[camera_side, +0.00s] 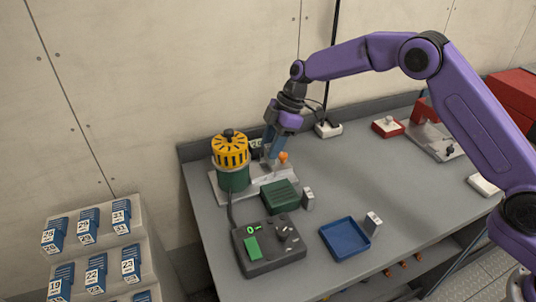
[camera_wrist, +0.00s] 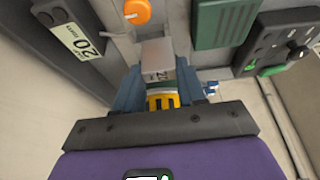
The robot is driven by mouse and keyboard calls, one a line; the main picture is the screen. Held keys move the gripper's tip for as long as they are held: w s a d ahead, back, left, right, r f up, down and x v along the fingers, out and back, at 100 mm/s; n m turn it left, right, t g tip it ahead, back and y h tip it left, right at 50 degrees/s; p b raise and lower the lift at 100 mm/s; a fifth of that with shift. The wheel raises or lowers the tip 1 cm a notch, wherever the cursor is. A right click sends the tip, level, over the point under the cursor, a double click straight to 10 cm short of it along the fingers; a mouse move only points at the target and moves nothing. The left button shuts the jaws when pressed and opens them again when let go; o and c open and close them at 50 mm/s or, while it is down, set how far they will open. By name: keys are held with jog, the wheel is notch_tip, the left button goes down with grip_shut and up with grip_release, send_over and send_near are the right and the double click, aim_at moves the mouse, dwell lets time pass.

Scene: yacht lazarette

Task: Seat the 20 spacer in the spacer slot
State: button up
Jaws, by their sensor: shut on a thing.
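My gripper (camera_side: 275,150) is low over the pale metal fixture (camera_side: 258,181), just right of the green and yellow slotted unit (camera_side: 231,158). In the wrist view its blue fingers (camera_wrist: 158,90) are shut on a grey block, the spacer (camera_wrist: 157,55). The spacer's dark marking looks like 22, but I cannot read it surely. A dark block with a white label reading 20 mm (camera_wrist: 82,42) stands left of it in the wrist view. The spacer slot cannot be made out, nor whether the spacer touches the fixture.
An orange knob (camera_side: 283,157) is close beside the fingers. The bench's right middle is clear.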

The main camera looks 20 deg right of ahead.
jog(key=shift+w+a+f, duration=0.25)
jog(key=shift+w+f, duration=0.35)
jog(key=shift+f, duration=1.7)
jog(key=shift+f, duration=0.1)
jog(key=o, duration=1.1)
jog(key=v, duration=1.2)
